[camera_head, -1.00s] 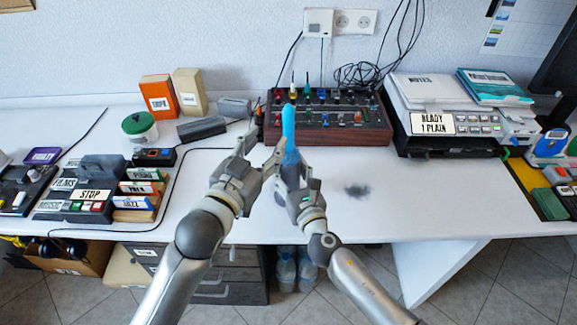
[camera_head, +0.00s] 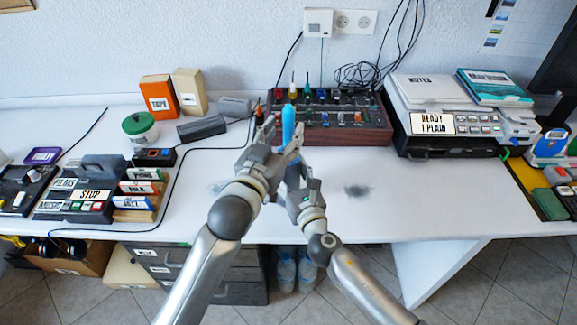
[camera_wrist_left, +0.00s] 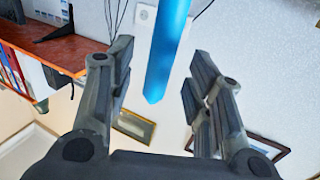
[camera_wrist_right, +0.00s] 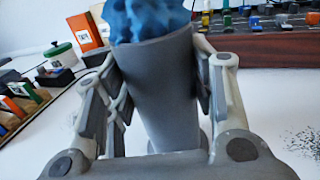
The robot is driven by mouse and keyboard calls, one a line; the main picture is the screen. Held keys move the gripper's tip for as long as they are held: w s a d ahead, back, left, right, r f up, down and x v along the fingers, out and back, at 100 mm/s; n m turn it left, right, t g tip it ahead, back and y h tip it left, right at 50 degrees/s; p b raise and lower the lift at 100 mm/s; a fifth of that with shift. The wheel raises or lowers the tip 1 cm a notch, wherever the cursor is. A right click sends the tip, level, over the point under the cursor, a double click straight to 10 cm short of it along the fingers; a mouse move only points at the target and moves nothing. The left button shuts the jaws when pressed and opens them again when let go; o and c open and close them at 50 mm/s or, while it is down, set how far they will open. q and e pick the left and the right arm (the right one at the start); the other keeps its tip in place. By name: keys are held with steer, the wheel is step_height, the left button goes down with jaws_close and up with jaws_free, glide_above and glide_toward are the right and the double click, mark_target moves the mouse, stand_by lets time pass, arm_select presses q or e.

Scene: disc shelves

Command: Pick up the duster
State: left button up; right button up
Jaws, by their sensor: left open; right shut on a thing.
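The duster has a blue head (camera_head: 287,122) and a grey handle (camera_wrist_right: 152,90). My right gripper (camera_wrist_right: 155,60) is shut on the grey handle and holds the duster upright above the desk; in the head view, this gripper (camera_head: 292,172) is partly behind the left one. My left gripper (camera_head: 282,138) is open at the blue head, partly covering it. In the left wrist view, the blue part (camera_wrist_left: 166,50) shows between the spread fingers (camera_wrist_left: 160,62), with a gap on both sides. I cannot tell whether they touch it.
Dark dust patches lie on the white desk, one to the right (camera_head: 357,190) and one by my left arm (camera_head: 218,187). A wooden control panel (camera_head: 350,136) stands behind the grippers. A labelled machine (camera_head: 450,147) is at right, a cassette deck (camera_head: 75,208) at left.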

mark_target(286, 128)
arm_select(q)
steer(key=x, duration=0.3)
steer(key=shift+w+d, duration=0.15)
steer(key=shift+w, duration=0.2)
jaws_close()
